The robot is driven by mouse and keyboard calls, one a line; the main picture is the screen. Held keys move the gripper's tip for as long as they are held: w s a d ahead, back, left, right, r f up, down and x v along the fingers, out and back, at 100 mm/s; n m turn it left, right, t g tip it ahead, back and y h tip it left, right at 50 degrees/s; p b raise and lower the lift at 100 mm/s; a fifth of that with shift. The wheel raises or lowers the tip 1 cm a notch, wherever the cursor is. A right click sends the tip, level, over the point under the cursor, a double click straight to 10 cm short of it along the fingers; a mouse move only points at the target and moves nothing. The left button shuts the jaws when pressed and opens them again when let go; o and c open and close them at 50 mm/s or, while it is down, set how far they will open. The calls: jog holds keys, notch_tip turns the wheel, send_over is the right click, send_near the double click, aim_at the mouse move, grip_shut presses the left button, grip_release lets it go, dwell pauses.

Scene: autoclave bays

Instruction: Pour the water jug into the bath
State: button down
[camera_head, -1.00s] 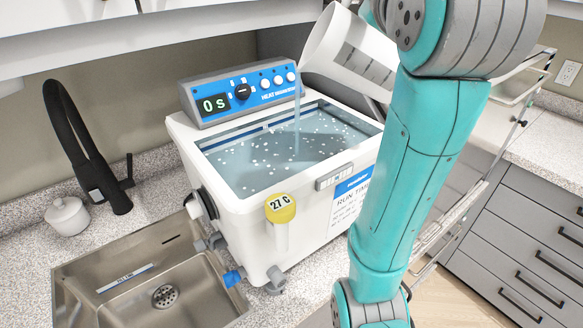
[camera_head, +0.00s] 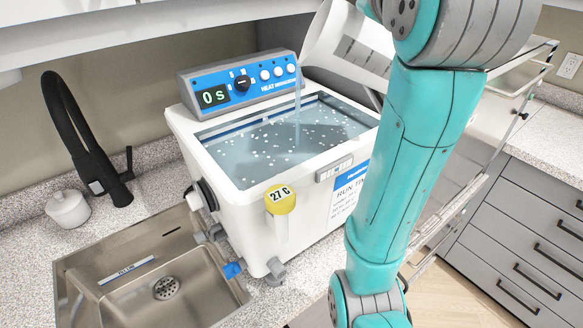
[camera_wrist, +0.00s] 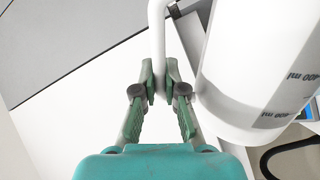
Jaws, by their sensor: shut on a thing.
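The white water jug (camera_head: 348,42) is tilted above the right back part of the bath in the head view. A thin stream of water runs from its lip down into the bath (camera_head: 228,191). The bath is a white tank with blue water (camera_head: 270,150) dotted with white specks. In the wrist view my gripper (camera_wrist: 160,80) is shut on the handle of the jug (camera_wrist: 262,70), whose body shows at the right with volume marks. In the head view my arm hides part of the jug, and my gripper does not show.
A steel sink (camera_head: 200,262) and black faucet (camera_head: 88,140) are at the left. A wire rack and grey drawers (camera_head: 530,235) are at the right.

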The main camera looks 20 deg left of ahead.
jog(key=shift+a, duration=0.1)
jog(key=shift+s+a+n, duration=0.1)
jog(key=shift+a+n, duration=0.1)
jog(key=shift+n, duration=0.1)
dwell(1.1)
jog(key=shift+w+d+r+m, duration=0.15)
jog(key=shift+d+r+m, duration=0.1)
jog(key=shift+d+m, duration=0.35)
jog(key=shift+w+d+r+m, duration=0.15)
jog(key=shift+d+r+m, duration=0.1)
jog(key=shift+d+m, duration=0.3)
jog(key=m, duration=0.1)
jog(key=d+r+m, duration=0.1)
jog(key=m, duration=0.1)
jog(key=d+m, duration=0.1)
jog(key=shift+w+d+r, duration=0.15)
jog(key=shift+w, duration=0.25)
jog(key=m, duration=0.4)
jog(key=shift+w+d+r, duration=0.1)
jog(key=shift+d+r, duration=0.1)
jog(key=shift+d, duration=0.2)
jog(key=shift+a+r+m, duration=0.1)
jog(key=shift+r+m, duration=0.05)
jog(key=shift+m, duration=0.7)
jog(key=shift+a+r+m, duration=0.1)
jog(key=shift+m, duration=0.7)
